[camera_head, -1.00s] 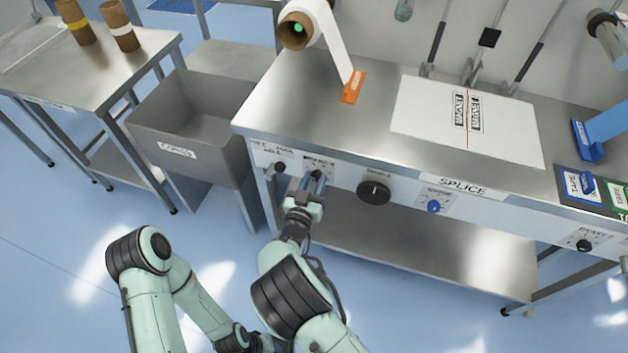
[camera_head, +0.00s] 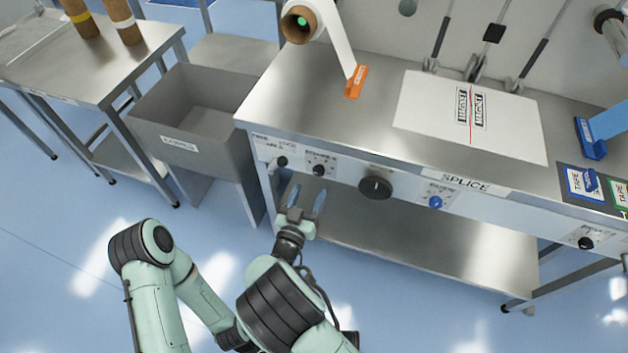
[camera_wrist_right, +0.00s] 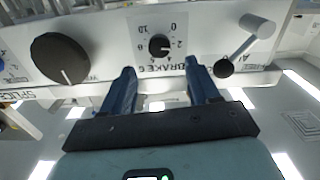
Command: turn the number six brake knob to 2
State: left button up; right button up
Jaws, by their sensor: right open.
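The number six brake knob (camera_head: 319,170) is a small black dial on the front panel of the splice bench. In the right wrist view the same knob (camera_wrist_right: 160,45) shows upside down, on a white plate marked BRAKE 6. A small light mark on it appears to face the 2, though it is tiny. My right gripper (camera_head: 307,190) is open and empty, below and in front of the knob. In the wrist view its blue fingers (camera_wrist_right: 160,70) stand apart, short of the knob. My left arm is at lower left; its gripper is not visible.
A lever with a black ball (camera_head: 282,162) is left of the knob. A large black knob (camera_head: 376,188) and a blue knob (camera_head: 435,202) lie to the right. A grey cores bin (camera_head: 190,145) stands left of the bench. The space before the panel is clear.

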jog(key=v, duration=0.6)
jog(key=shift+s, duration=0.35)
jog(key=s+d+f+g+y+p, duration=0.25)
jog(key=d+f+g, duration=0.25)
jog(key=d+f, duration=0.3)
jog(key=s+d+f+g+y+p, duration=0.1)
jog(key=s+d+f+g+p, duration=0.1)
jog(key=s+d+f+g, duration=0.65)
jog(key=s+f+m+g+y+p, duration=0.1)
jog(key=s+g+y+p, duration=0.3)
jog(key=s, duration=1)
jog(key=shift+f+m+g+y+p, duration=0.35)
jog(key=shift+f+y, duration=0.15)
jog(key=shift+y, duration=0.35)
